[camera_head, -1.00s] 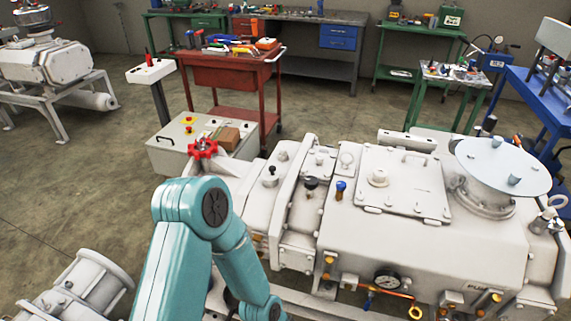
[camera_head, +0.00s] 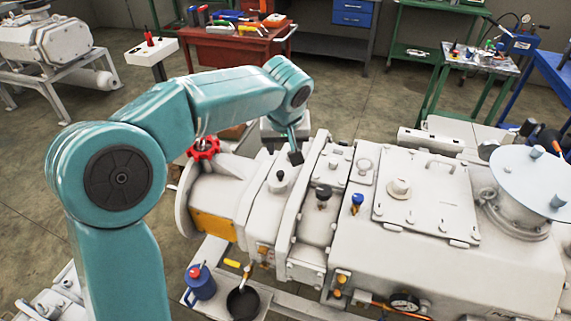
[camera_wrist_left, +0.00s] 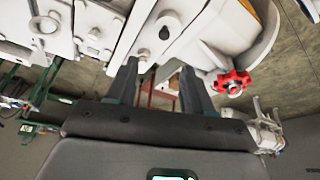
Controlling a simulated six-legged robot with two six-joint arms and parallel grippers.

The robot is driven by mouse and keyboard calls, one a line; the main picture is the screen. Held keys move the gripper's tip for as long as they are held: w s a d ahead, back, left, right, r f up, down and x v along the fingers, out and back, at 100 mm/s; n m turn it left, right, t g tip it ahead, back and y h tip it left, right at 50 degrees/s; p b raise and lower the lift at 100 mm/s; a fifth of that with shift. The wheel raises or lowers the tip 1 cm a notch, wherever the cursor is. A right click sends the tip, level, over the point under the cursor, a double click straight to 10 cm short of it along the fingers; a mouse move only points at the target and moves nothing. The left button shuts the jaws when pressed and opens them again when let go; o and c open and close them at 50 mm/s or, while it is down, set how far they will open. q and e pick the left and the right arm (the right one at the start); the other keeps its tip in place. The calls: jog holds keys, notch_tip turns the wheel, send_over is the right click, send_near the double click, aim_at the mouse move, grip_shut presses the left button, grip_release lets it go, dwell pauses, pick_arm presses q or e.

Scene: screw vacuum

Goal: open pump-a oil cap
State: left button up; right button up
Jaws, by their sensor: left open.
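The big white pump (camera_head: 460,270) fills the right half of the head view. Several small fittings stand on its top: a black knob (camera_head: 278,177) on the left section, a black cap (camera_head: 323,193) on the middle section and a blue-topped fitting (camera_head: 357,199). I cannot tell for certain which is the oil cap. My left gripper (camera_head: 296,152) hangs above the pump's left section, close to the black knob and apart from it. In the wrist view my left gripper (camera_wrist_left: 158,68) is open and empty, with pump housing beyond its fingers. My right gripper is out of view.
A red handwheel (camera_head: 204,148) stands left of the gripper; it also shows in the wrist view (camera_wrist_left: 234,82). A blue can (camera_head: 200,282) and a dark pan (camera_head: 243,302) sit at the pump's front. A red tool cart (camera_head: 235,50) stands behind. Open floor lies beyond the pump.

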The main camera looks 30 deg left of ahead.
pick_arm(q)
jog(key=p, duration=0.1)
send_near(280, 173)
jog(key=x, duration=0.8)
jog(key=shift+f, duration=0.1)
grip_shut()
